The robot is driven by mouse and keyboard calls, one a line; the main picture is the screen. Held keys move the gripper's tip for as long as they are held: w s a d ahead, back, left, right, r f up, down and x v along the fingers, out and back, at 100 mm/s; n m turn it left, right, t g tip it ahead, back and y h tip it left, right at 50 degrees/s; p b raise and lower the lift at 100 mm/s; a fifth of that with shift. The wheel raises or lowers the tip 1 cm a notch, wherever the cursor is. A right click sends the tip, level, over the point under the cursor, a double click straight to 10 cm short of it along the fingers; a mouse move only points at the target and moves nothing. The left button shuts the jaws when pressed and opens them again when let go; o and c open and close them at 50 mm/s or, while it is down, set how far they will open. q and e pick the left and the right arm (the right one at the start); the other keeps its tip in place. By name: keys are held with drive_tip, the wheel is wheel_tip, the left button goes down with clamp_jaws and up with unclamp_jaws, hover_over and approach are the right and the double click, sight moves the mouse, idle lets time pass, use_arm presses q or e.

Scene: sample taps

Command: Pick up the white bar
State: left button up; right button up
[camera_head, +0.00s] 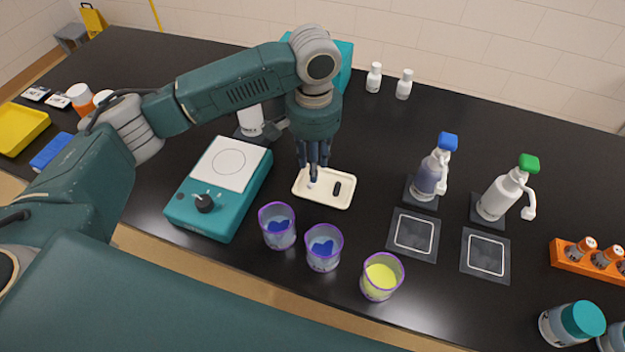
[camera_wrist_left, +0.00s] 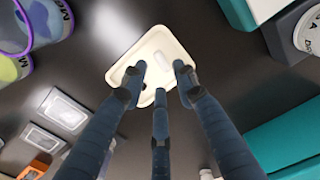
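The white bar (camera_wrist_left: 161,58) lies in a small cream tray (camera_head: 312,201) on the black bench. In the head view my fingers largely hide the bar. The tray also shows in the left wrist view (camera_wrist_left: 118,74). A black bar (camera_head: 337,188) lies in the tray to the right of my fingers. My left gripper (camera_head: 313,172) points down over the tray's left part. In the left wrist view its three fingers (camera_wrist_left: 160,76) are spread and empty, with the white bar just beyond their tips. Contact cannot be told. My right gripper is not in view.
A teal stirrer (camera_head: 235,202) stands left of the tray. Purple-rimmed beakers (camera_head: 278,227), (camera_head: 323,248), (camera_head: 381,277) stand in front. Pump bottles (camera_head: 430,174), (camera_head: 498,197) stand to the right. An orange rack (camera_head: 580,266) is at far right. Bench behind the tray's right side is clear.

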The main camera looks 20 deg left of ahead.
use_arm(q)
drive_tip(key=shift+w+d+f+p, duration=0.1)
drive_tip(key=shift+f+p, duration=0.2)
drive_tip(key=shift+f, duration=1.05)
drive_tip(key=shift+d+f+p, duration=0.1)
drive_tip(key=shift+f+p, duration=0.2)
drive_tip(key=shift+f, duration=1.05)
drive_tip(key=shift+c, duration=0.2)
drive_tip(key=c, duration=0.5)
